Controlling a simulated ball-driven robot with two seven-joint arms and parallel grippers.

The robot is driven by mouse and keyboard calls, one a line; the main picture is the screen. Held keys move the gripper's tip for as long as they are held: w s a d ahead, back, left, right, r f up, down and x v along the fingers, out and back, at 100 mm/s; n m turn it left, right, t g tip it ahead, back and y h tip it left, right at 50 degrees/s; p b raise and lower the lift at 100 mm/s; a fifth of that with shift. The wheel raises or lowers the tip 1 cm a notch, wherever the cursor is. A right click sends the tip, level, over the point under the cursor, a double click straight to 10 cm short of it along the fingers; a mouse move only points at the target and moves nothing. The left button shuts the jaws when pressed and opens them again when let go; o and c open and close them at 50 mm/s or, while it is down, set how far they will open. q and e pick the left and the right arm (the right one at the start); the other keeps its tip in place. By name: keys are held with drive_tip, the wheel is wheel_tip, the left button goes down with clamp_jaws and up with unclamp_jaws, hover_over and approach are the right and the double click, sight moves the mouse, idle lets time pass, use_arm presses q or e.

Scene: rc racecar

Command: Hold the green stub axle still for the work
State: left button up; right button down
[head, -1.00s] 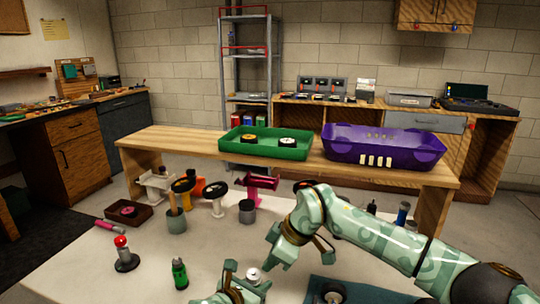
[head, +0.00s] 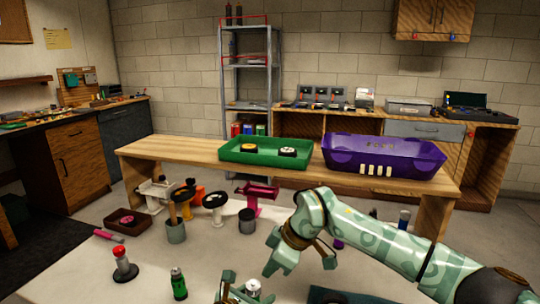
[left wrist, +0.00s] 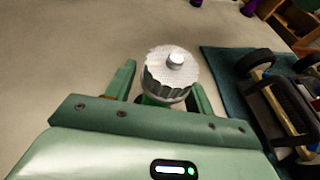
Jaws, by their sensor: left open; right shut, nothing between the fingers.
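A part with a ribbed silver top and round knob (left wrist: 172,70) stands between my left fingers in the left wrist view. Green shows just beneath it (left wrist: 152,101), which looks like the green stub axle; its lower part is hidden. In the head view its pale top (head: 253,287) shows at the bottom edge. My left gripper (head: 238,290) is open around it, also in the left wrist view (left wrist: 160,88), with gaps beside the top. My right gripper (head: 270,270) is shut and empty, above and close to the left gripper.
A dark car chassis with wheels (left wrist: 280,100) lies on a teal mat (left wrist: 226,70) at right. A green bottle (head: 179,284) and a red-knobbed stand (head: 123,265) are at left. A green tray (head: 262,160) and purple bin (head: 385,160) sit on the raised shelf.

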use_arm(q)
drive_tip(key=v, duration=1.1)
drive_tip(key=shift+s+a, duration=0.15)
drive_tip(key=shift+a, duration=0.05)
